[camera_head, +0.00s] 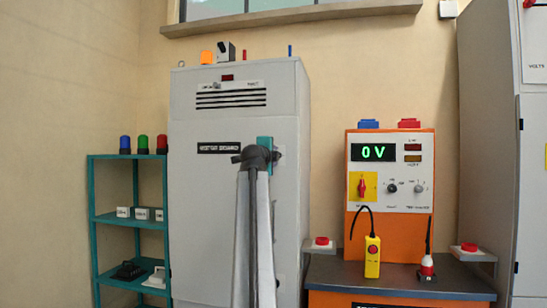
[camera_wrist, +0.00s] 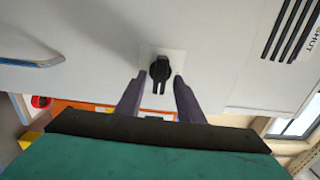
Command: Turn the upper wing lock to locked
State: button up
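A black wing lock (camera_wrist: 160,70) on a pale square plate (camera_wrist: 175,57) is on the light grey cabinet face (camera_wrist: 110,45) in the wrist view. Its wing points toward the bottom of that picture. I cannot read any lock marking. My gripper (camera_wrist: 160,77) is open, with one dark finger on each side of the lock and a gap on both sides. Whether the fingertips reach over the knob's depth is unclear. In the head view, the teal gripper body (camera_head: 264,142) is against the tall grey cabinet (camera_head: 205,215); my arm hides the lock and fingers there.
A blue-grey handle (camera_wrist: 32,62) is on the cabinet face in the wrist view. A teal shelf (camera_head: 128,218) with lamps stands left of the cabinet. An orange test panel (camera_head: 352,220) on a dark bench (camera_head: 330,270) stands to the right. Another grey cabinet (camera_head: 487,130) is at far right.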

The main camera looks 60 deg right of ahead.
jog(key=p+v, duration=0.1)
jog(key=v, duration=1.1)
jog(key=shift+a, duration=0.4)
